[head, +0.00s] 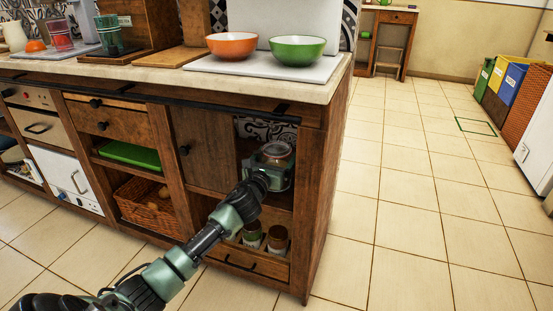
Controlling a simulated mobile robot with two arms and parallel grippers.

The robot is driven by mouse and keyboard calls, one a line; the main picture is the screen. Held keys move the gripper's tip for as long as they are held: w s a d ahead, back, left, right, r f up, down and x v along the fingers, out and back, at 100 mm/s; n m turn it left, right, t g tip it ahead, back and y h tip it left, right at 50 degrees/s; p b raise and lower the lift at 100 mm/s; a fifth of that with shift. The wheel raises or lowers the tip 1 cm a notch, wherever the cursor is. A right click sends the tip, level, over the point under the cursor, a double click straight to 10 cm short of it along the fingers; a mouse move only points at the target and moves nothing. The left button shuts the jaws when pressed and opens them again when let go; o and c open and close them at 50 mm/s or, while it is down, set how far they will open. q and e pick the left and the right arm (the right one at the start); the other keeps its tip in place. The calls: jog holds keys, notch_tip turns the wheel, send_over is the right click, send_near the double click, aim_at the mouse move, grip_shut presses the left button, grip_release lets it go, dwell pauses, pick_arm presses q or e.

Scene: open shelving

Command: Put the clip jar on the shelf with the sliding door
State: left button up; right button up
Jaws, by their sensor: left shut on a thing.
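The clip jar (276,150), clear with a reddish tint near its lid, is upright in the open upper compartment at the right end of the wooden counter. My left gripper (275,165) reaches into this compartment and is shut on the jar. The gripper hides most of the jar's lower part, and I cannot tell whether its base touches the shelf (279,196). The wooden sliding door (203,150) with a dark knob stands left of the opening. My right gripper is not in view.
Two jars (251,234) (278,238) stand on the lower shelf beneath the compartment. A wicker basket (146,203) and a green tray (130,155) sit in the bay to the left. Orange (232,46) and green (297,50) bowls stand on top.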

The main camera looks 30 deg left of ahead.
pick_arm(q)
jog(key=o, duration=1.8)
